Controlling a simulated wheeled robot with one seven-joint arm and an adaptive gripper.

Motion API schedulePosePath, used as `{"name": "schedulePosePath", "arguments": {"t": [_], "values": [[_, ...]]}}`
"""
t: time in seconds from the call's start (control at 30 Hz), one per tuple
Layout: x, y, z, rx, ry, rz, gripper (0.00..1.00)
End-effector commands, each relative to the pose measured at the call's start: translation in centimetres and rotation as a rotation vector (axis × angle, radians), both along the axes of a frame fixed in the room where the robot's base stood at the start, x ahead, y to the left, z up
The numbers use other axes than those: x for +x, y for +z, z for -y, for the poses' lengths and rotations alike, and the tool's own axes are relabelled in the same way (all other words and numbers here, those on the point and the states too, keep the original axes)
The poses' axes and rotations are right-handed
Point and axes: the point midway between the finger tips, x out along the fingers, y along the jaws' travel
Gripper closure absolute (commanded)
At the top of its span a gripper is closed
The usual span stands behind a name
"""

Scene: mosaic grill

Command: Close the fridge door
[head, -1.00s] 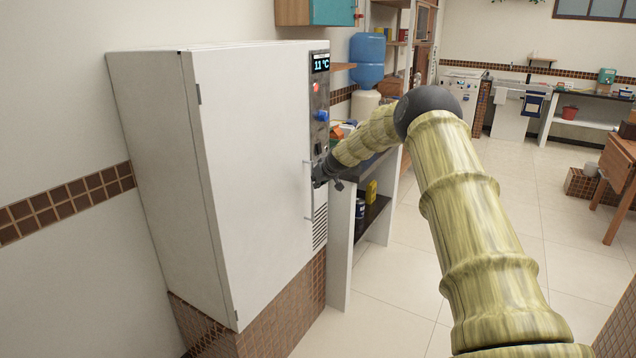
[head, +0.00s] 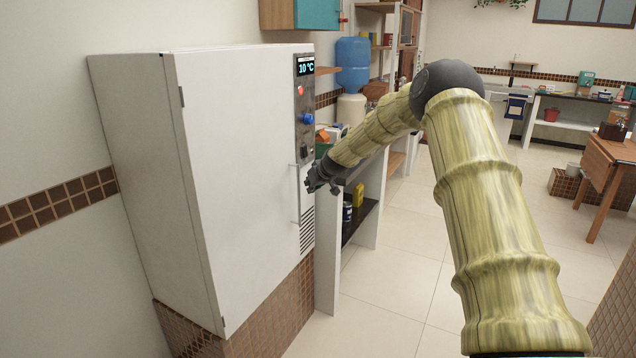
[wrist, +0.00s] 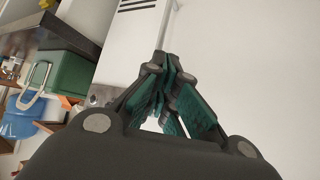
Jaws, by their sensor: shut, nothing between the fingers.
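The white fridge (head: 130,130) stands against the left wall on a brown tiled base. Its door (head: 235,170) looks flush with the body in the head view, with no clear gap visible. The thin vertical handle (head: 297,193) is on the door's right side. My gripper (head: 312,187) is shut and empty, just right of the handle and in front of the panel with vents. I cannot tell whether it touches the fridge. In the wrist view the shut fingers (wrist: 166,62) point towards the white front, and the plain door surface (wrist: 255,70) fills the right side.
A control panel (head: 305,105) reading 10 °C is right of the door. A shelf unit (head: 365,215) with cans and boxes stands beside the fridge, near my forearm. A blue water jug (head: 352,62) is behind. The tiled floor (head: 400,270) is open; a wooden table (head: 605,160) stands right.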

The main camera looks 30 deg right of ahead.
Motion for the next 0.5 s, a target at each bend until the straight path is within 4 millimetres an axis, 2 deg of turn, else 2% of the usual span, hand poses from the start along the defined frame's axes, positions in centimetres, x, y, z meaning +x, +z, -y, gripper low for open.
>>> {"name": "schedulePosePath", "arguments": {"t": [0.5], "values": [[-3.9, 3.6, -0.4, -0.001, 0.002, 0.0, 1.0]]}}
